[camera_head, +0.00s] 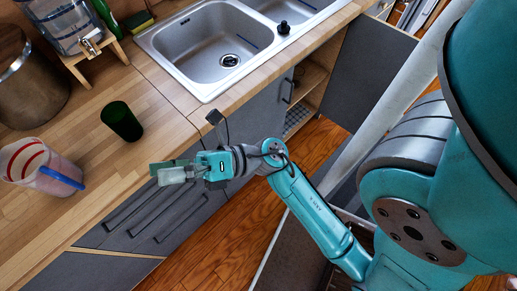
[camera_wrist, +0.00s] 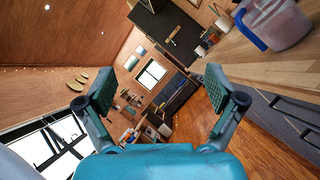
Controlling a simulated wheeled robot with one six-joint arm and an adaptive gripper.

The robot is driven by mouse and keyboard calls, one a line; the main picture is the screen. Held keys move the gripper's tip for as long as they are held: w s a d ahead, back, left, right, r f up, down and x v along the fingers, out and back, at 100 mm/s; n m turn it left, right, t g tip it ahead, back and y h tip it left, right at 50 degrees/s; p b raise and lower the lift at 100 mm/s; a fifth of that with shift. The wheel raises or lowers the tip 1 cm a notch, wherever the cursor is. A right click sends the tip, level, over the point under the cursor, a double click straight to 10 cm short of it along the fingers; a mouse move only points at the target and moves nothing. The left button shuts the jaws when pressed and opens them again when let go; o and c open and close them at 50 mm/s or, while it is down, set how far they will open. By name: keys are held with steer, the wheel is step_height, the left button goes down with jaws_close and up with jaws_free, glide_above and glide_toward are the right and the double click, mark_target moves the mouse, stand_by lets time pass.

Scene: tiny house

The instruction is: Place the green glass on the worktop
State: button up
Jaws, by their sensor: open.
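The green glass (camera_head: 122,121) stands upright on the wooden worktop (camera_head: 95,172), near its front edge, in the head view. My gripper (camera_head: 165,173) is in front of the worktop edge, below and to the right of the glass in the picture, apart from it. In the wrist view my gripper (camera_wrist: 160,92) has its two fingers spread wide with nothing between them. The glass does not show in the wrist view.
A clear jug with a blue handle (camera_head: 45,168) stands left of the glass; it also shows in the wrist view (camera_wrist: 278,22). A metal sink (camera_head: 205,45), a water dispenser (camera_head: 75,22) on a wooden stand and a round metal pot (camera_head: 32,88) are behind. A cabinet door (camera_head: 368,72) hangs open.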

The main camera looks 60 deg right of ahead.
steer(key=s+d+f+m+h, duration=0.4)
steer(key=s+f+m+h, duration=0.4)
steer(key=m, duration=0.9)
steer(key=s+d+f+m+h, duration=0.3)
steer(key=s+f+m+h, duration=0.6)
steer(key=m, duration=0.8)
steer(key=s, duration=0.3)
steer(key=shift+s+d+f+m+g, duration=0.3)
steer(key=shift+s+d+m, duration=0.05)
steer(key=shift+d+m, duration=0.05)
